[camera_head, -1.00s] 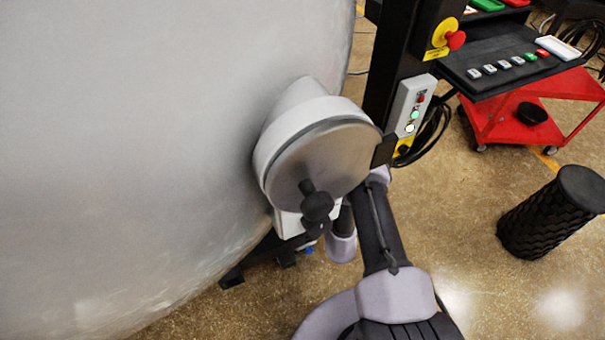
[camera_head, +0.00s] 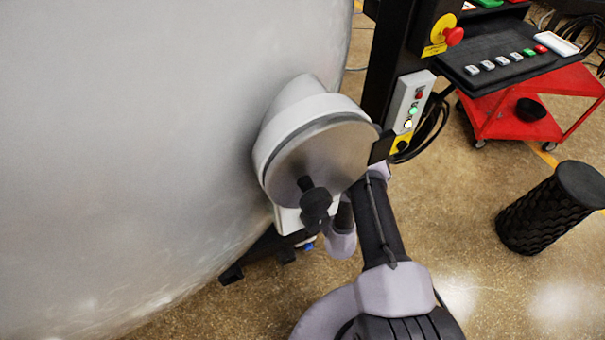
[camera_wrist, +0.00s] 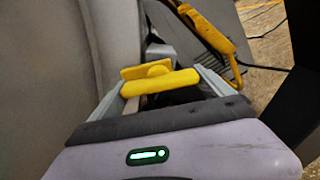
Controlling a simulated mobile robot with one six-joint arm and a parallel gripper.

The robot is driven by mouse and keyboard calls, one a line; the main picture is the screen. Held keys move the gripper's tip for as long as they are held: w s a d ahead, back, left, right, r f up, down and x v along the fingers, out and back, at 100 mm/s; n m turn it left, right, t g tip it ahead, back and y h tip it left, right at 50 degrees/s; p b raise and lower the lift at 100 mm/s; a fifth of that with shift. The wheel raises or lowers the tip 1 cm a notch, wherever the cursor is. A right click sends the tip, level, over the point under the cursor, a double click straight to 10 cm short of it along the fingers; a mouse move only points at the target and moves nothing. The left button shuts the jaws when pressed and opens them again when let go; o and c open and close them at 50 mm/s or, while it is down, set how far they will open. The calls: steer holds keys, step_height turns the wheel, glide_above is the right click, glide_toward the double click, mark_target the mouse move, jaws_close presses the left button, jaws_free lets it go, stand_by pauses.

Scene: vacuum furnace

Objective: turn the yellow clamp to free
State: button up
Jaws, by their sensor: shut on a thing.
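The yellow clamp (camera_wrist: 135,87) shows in the wrist view as a thick bar with a flat yellow piece behind it. My gripper (camera_wrist: 160,80) is shut on the bar, with one pale finger at each end of it. The space under the bar is dark and partly hidden by my gripper. In the head view the clamp and my gripper are hidden behind the round port cover (camera_head: 325,160) on the big grey vessel.
The grey furnace vessel (camera_head: 130,150) fills the left. A dark post carries a red stop button (camera_head: 453,36) and a small button box (camera_head: 411,102). A red cart (camera_head: 490,122) and a black ribbed stool (camera_head: 550,210) stand at the right. Another yellow part (camera_wrist: 210,32) lies beyond the clamp.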

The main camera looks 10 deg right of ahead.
steer(key=n, duration=0.3)
steer(key=shift+d+n, duration=0.1)
steer(key=shift+n, duration=0.3)
steer(key=n+p, duration=0.1)
steer(key=n, duration=0.2)
steer(key=shift+w+d+r+n, duration=0.1)
steer(key=shift+n, duration=0.2)
steer(key=n+p, duration=0.1)
steer(key=n, duration=0.2)
steer(key=shift+d+n, duration=0.1)
steer(key=shift+n, duration=0.2)
steer(key=shift+r+n+p, duration=0.1)
steer(key=shift+n+p, duration=0.45)
steer(key=shift+n, duration=1.25)
steer(key=shift+d, duration=0.1)
steer(key=o, duration=1.1)
